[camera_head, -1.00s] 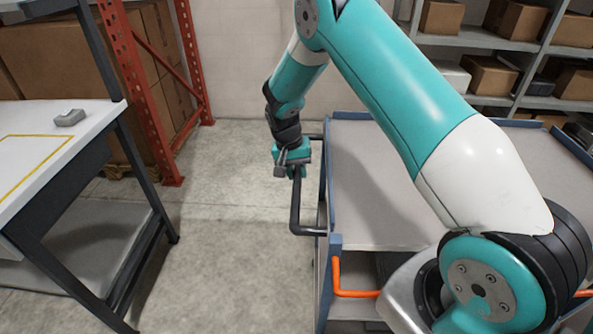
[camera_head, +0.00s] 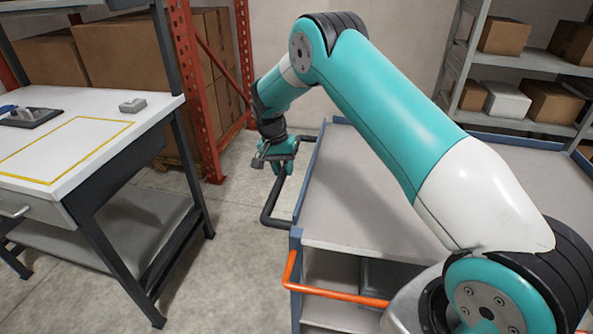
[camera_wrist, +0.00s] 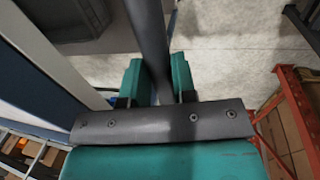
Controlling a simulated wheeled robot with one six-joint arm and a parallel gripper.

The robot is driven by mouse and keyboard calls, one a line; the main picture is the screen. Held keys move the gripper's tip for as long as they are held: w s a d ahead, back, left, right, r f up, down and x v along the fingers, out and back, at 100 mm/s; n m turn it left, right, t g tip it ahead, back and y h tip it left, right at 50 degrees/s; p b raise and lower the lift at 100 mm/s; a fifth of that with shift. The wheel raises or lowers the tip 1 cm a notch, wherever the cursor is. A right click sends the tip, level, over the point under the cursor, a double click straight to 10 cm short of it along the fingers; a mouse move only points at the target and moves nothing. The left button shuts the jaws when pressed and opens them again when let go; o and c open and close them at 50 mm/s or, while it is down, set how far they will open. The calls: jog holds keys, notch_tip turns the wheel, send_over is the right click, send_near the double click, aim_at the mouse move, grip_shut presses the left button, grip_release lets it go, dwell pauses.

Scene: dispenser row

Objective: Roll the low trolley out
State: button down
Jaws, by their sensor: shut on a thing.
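The trolley (camera_head: 375,215) is a grey-topped cart with blue edge strips and open shelf space below. It stands under and beyond my arm, on the right of the head view. A black bar handle (camera_head: 276,205) sticks out from its left end. My gripper (camera_head: 281,164) is shut on this handle near its far part. In the wrist view the dark handle bar (camera_wrist: 150,45) runs between the two teal fingers of my gripper (camera_wrist: 156,88). My arm hides part of the trolley's top and right side.
A white workbench (camera_head: 95,150) with a yellow outline stands at the left. A red rack upright (camera_head: 196,110) stands behind it. Grey shelves with boxes (camera_head: 550,100) stand at the back right. An orange rail (camera_head: 335,293) crosses the trolley's near side. Some floor (camera_head: 235,260) is clear between bench and trolley.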

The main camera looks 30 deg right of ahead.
jog(key=shift+w+a+r, duration=0.1)
jog(key=shift+w+a, duration=0.45)
jog(key=shift+a, duration=0.1)
jog(key=shift+w, duration=0.1)
jog(key=c, duration=0.9)
grip_release()
jog(key=shift+a, duration=0.2)
jog(key=shift+d, duration=0.2)
jog(key=r, duration=0.5)
jog(key=w+a+r, duration=0.1)
jog(key=r, duration=0.5)
jog(key=w+a+r, duration=0.1)
jog(key=r, duration=0.5)
jog(key=shift+w+a, duration=0.1)
jog(key=shift+a, duration=0.15)
